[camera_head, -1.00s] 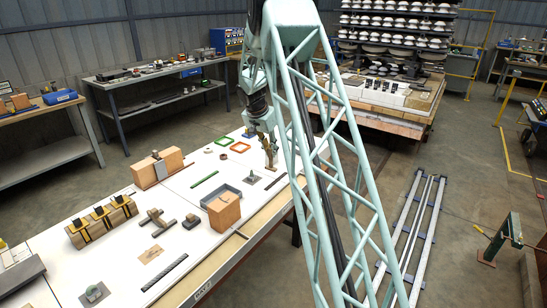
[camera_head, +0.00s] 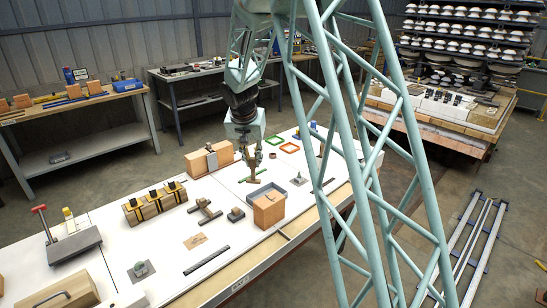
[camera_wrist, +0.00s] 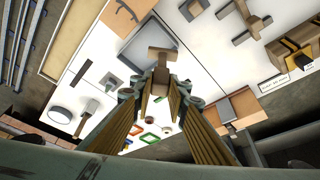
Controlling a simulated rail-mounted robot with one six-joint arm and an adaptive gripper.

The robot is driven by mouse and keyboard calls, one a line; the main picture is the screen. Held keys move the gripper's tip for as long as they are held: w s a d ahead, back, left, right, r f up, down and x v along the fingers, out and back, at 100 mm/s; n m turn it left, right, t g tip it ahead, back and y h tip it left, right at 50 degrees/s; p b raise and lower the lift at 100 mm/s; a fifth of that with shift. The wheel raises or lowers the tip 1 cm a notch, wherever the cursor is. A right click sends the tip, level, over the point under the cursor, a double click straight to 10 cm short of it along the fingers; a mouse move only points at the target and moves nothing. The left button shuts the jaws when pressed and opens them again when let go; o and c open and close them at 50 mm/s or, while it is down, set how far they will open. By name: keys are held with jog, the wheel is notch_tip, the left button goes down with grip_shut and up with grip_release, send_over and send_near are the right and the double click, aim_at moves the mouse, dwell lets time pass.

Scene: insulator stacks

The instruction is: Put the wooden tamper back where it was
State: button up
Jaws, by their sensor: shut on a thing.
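My gripper (camera_head: 252,162) hangs over the white table, left of and behind the grey tray. It is shut on the wooden tamper (camera_head: 254,180), a brown T-shaped piece pointing down. In the wrist view the tamper (camera_wrist: 163,52) sticks out between the fingers (camera_wrist: 160,92), its crosspiece away from them. Its lower end looks close to the tabletop; I cannot tell whether it touches. The fingers hide its upper part.
The grey tray (camera_head: 263,190) and an orange-brown block (camera_head: 268,211) stand close right. A larger tan block (camera_head: 208,160) with a metal clamp stands left. Green (camera_head: 274,140) and orange (camera_head: 289,147) frames lie behind.

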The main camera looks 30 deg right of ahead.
jog(key=s+a+r+n, duration=0.1)
jog(key=s+a+n, duration=0.1)
jog(key=a, duration=0.6)
jog(key=s+a+r+n+y, duration=0.1)
jog(key=s+a+n, duration=0.1)
jog(key=a, duration=0.6)
jog(key=shift+s+r+t, duration=0.3)
jog(key=shift+s+t, duration=0.1)
jog(key=shift+s, duration=0.45)
jog(key=shift+a, duration=0.2)
